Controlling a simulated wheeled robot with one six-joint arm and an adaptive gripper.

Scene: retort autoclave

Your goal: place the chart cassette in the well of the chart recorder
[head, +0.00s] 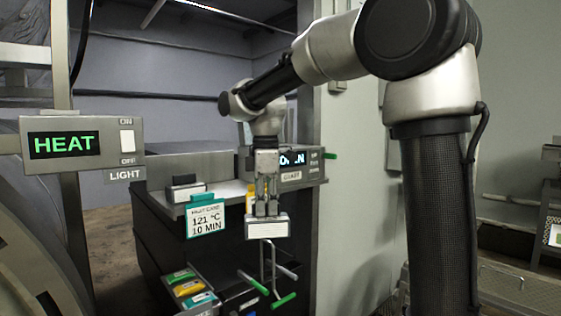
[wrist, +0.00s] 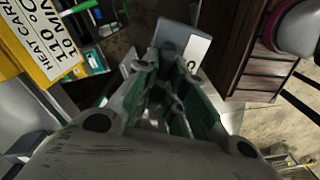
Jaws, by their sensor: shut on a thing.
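My gripper (head: 267,208) points down in front of the bench in the head view. It is shut on a small grey block with a white face (head: 267,228), which looks like the chart cassette. It hangs clear of the bench front, level with the hanging teal card. In the wrist view my gripper (wrist: 168,75) has its green-padded fingers around the near end of a grey block (wrist: 180,38) with a white label. The chart recorder and its well are not clearly identifiable. A dark box with a pale label (head: 186,190) sits at the left of the bench top.
A teal heat card reading 121 °C 10 MIN (head: 206,219) hangs at the bench edge. A yellow heat card (wrist: 42,40) shows in the wrist view. A display unit (head: 300,168) stands at the bench's right. Coloured packs (head: 188,287) and green-tipped handles (head: 284,300) lie below.

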